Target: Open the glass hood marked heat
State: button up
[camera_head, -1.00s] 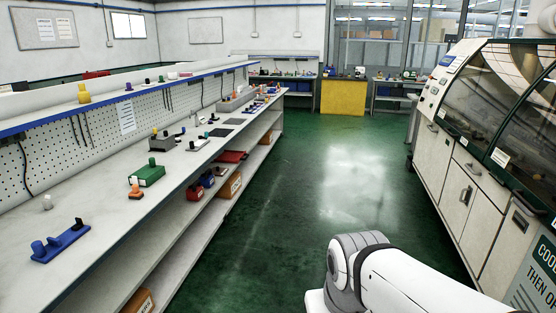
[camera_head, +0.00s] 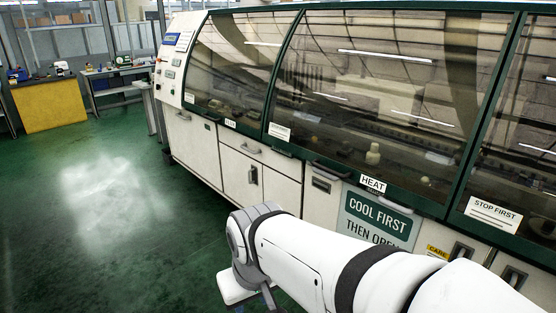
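The glass hood marked heat (camera_head: 385,85) is the wide dark-glazed panel in a green frame at the middle of the solder machine. It is closed. Its white HEAT label (camera_head: 373,184) sits on the lower edge, with a dark handle (camera_head: 332,169) just left of it. Bottles and parts show dimly behind the glass. Below hangs a sign (camera_head: 379,218) reading "COOL FIRST THEN OPEN", partly hidden by my white arm. My arm crosses the lower right, in front of the machine. My gripper's fingers cannot be made out.
Another closed hood (camera_head: 237,65) is to the left, and one marked STOP FIRST (camera_head: 515,130) to the right. Cabinet doors (camera_head: 240,175) run below. A control panel (camera_head: 175,60) is at the machine's left end. Green floor (camera_head: 90,220) is clear at left; a yellow bench (camera_head: 50,110) stands far back.

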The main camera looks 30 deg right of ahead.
aim_at(278, 137)
jog(key=z, duration=0.65)
jog(key=i, duration=1)
jog(key=z, duration=0.5)
jog(key=k, duration=0.9)
jog(key=z, duration=0.2)
jog(key=i, duration=0.9)
jog(key=u, duration=0.05)
